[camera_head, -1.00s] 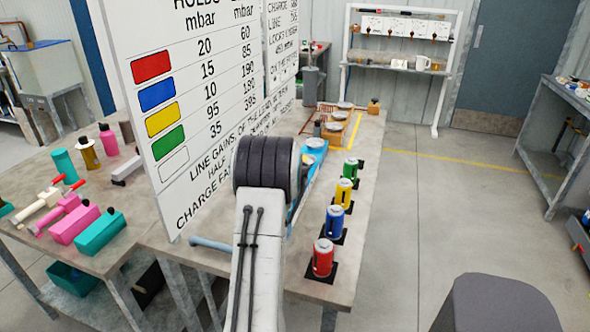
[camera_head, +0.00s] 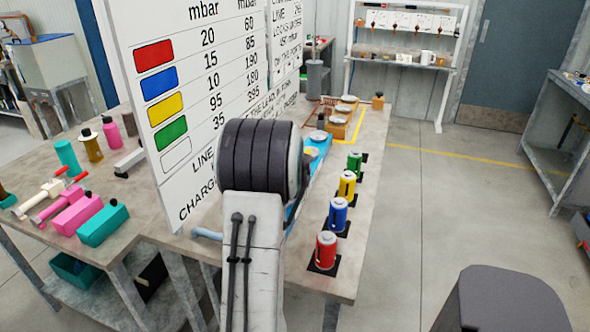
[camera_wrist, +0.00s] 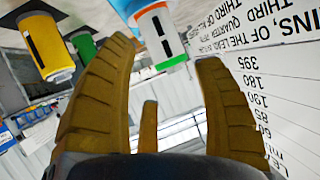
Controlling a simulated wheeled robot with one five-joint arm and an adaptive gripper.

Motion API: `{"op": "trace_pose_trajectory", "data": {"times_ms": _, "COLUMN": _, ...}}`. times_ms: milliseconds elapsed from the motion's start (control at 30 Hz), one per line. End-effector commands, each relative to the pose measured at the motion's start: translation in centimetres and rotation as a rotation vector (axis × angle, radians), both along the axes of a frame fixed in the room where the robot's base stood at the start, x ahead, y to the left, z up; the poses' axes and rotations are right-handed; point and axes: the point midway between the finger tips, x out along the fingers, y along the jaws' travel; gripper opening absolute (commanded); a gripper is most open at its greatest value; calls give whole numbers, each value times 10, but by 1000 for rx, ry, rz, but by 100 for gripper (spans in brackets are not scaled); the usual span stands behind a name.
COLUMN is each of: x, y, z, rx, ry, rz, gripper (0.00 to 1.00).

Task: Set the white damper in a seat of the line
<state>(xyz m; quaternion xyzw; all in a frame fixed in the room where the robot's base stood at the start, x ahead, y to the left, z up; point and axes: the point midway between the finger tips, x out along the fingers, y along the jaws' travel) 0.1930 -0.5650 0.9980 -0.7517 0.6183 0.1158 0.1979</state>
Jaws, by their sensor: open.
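In the wrist view, a white can-shaped damper (camera_wrist: 157,30) with a black slot shows at the top middle, between and a little beyond my gripper's fingertips (camera_wrist: 166,52). My gripper is open, and I cannot tell whether the fingers touch the can. In the head view, my arm hides the gripper and the white damper. The blue line (camera_head: 322,146) with pale round tops runs along the bench, partly behind my arm.
Red (camera_head: 327,251), blue (camera_head: 338,216), yellow (camera_head: 347,186) and green (camera_head: 355,163) dampers stand on black pads along the bench's right edge. A large chart board (camera_head: 190,110) stands upright to the left of my arm. Open floor (camera_head: 430,210) lies right of the bench.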

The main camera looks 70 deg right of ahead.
Motion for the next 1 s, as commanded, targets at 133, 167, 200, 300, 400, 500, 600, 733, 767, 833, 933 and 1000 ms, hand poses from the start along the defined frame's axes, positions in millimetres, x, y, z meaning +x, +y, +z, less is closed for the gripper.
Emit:
{"op": "trace_pose_trajectory", "data": {"times_ms": 133, "x": -4, "y": 19, "z": 8, "rx": -2, "ry": 0, "rz": 0, "gripper": 62}}
{"op": "trace_pose_trajectory", "data": {"times_ms": 167, "x": -5, "y": 21, "z": 10, "rx": -2, "ry": 0, "rz": 0, "gripper": 62}}
{"op": "trace_pose_trajectory", "data": {"times_ms": 200, "x": -6, "y": 25, "z": 12, "rx": -2, "ry": 0, "rz": 0, "gripper": 62}}
{"op": "trace_pose_trajectory", "data": {"times_ms": 300, "x": -8, "y": 32, "z": 16, "rx": -2, "ry": 0, "rz": 0, "gripper": 62}}
{"op": "trace_pose_trajectory", "data": {"times_ms": 400, "x": -9, "y": 38, "z": 17, "rx": 0, "ry": 0, "rz": 0, "gripper": 62}}
{"op": "trace_pose_trajectory", "data": {"times_ms": 500, "x": -10, "y": 41, "z": 19, "rx": 0, "ry": 0, "rz": 0, "gripper": 62}}
{"op": "trace_pose_trajectory", "data": {"times_ms": 600, "x": -10, "y": 42, "z": 20, "rx": 0, "ry": 0, "rz": 0, "gripper": 62}}
{"op": "trace_pose_trajectory", "data": {"times_ms": 733, "x": -7, "y": 44, "z": 20, "rx": 3, "ry": 2, "rz": 5, "gripper": 62}}
{"op": "trace_pose_trajectory", "data": {"times_ms": 767, "x": -5, "y": 45, "z": 20, "rx": 6, "ry": 3, "rz": 12, "gripper": 62}}
{"op": "trace_pose_trajectory", "data": {"times_ms": 833, "x": 9, "y": 54, "z": 21, "rx": 20, "ry": 9, "rz": 42, "gripper": 62}}
{"op": "trace_pose_trajectory", "data": {"times_ms": 933, "x": 43, "y": 82, "z": 22, "rx": 59, "ry": 31, "rz": 125, "gripper": 62}}
{"op": "trace_pose_trajectory", "data": {"times_ms": 1000, "x": 75, "y": 114, "z": 22, "rx": 103, "ry": 58, "rz": 212, "gripper": 62}}
